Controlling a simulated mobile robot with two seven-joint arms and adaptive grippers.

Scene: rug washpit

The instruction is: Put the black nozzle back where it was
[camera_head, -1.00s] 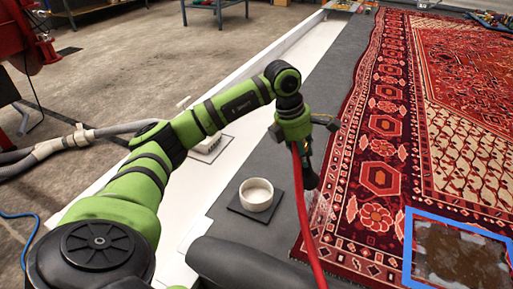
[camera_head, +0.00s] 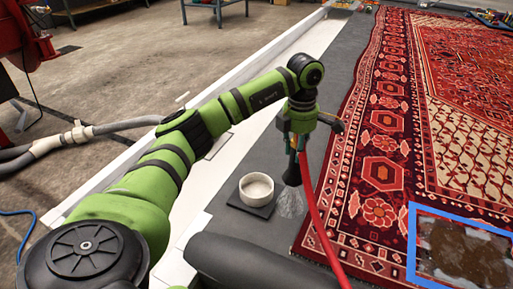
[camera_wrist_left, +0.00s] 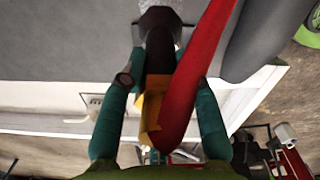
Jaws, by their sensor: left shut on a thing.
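The black nozzle (camera_head: 292,175) hangs tip down in my left gripper (camera_head: 298,148), over the grey floor strip between the white dish and the rug. In the left wrist view the teal fingers of my gripper (camera_wrist_left: 164,90) are shut on the nozzle (camera_wrist_left: 159,52), one on each side. Its yellow part (camera_wrist_left: 150,112) sits between them. A red hose (camera_head: 316,220) runs from it down to the front, and it crosses the left wrist view (camera_wrist_left: 195,70). A clear, whitish patch (camera_head: 290,203) shows right below the nozzle tip. My right gripper is not in view.
A white round dish (camera_head: 256,188) on a dark square pad (camera_head: 241,206) stands just left of the nozzle. The patterned red rug (camera_head: 384,170) lies to the right, with a blue frame (camera_head: 411,245) on it. A dark roll (camera_head: 255,262) lies in front.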

